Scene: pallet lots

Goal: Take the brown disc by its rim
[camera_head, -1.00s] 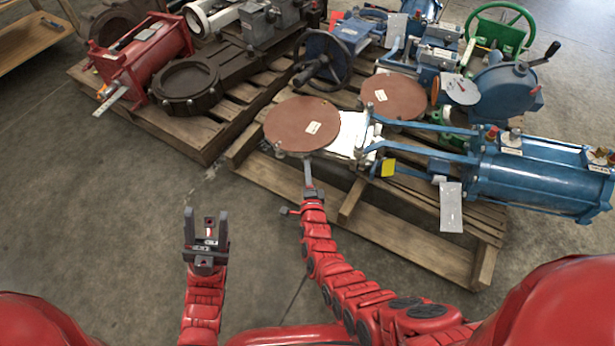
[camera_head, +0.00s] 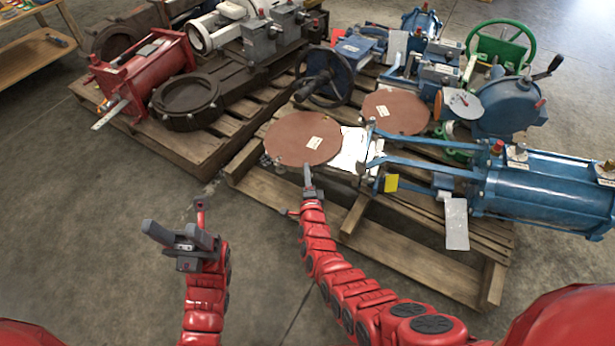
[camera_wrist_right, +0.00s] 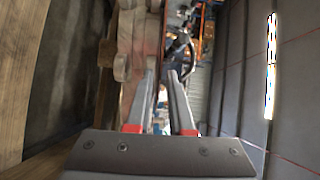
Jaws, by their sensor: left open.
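A flat round brown disc (camera_head: 292,135) with a white label lies on the near side of the right pallet (camera_head: 365,222). A second brown disc (camera_head: 396,108) lies behind it to the right. My right gripper (camera_head: 308,172) reaches up to the near rim of the front disc; its tips meet or overlap that rim in the head view. In the right wrist view its two fingers (camera_wrist_right: 163,76) stand apart, with a gap between them. I cannot tell whether the rim lies in that gap. My left gripper (camera_head: 168,230) is open and empty over the floor, left of the pallet.
A white sheet (camera_head: 352,150) lies beside the front disc. A blue cylinder actuator (camera_head: 550,188) and its bars crowd the right side. A blue valve with a black handwheel (camera_head: 324,78) stands behind. The left pallet (camera_head: 190,150) holds a red actuator (camera_head: 148,72). The floor at left is clear.

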